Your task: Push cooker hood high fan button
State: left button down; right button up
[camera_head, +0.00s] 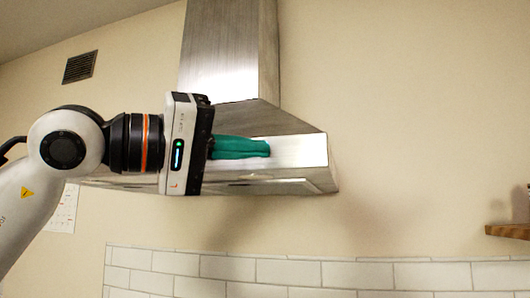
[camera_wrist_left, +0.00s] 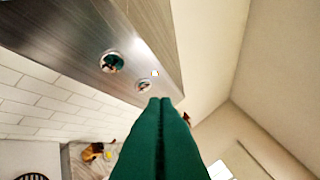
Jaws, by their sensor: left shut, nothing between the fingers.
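The steel cooker hood (camera_head: 300,152) hangs on the wall in the head view, with its tall chimney above a sloped lower body. My left gripper (camera_head: 268,148) is shut and empty, its green fingers lying in front of the hood's front face; I cannot tell whether they touch it. In the left wrist view, the hood (camera_wrist_left: 75,45) fills the upper left. Two round shiny discs (camera_wrist_left: 111,62) and a small light spot (camera_wrist_left: 155,73) show on it; I cannot tell which is the high fan button. The left fingertips (camera_wrist_left: 160,101) appear just below them. My right gripper is not in view.
White wall tiles (camera_head: 290,272) run below the hood. A wooden shelf (camera_head: 508,231) sits at the far right, and a dark vent (camera_head: 80,67) is high on the left wall. The wall right of the hood is bare.

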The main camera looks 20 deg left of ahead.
pick_arm(q)
jog(key=s+b, duration=0.1)
jog(key=s, duration=0.5)
jog(key=shift+a, duration=0.15)
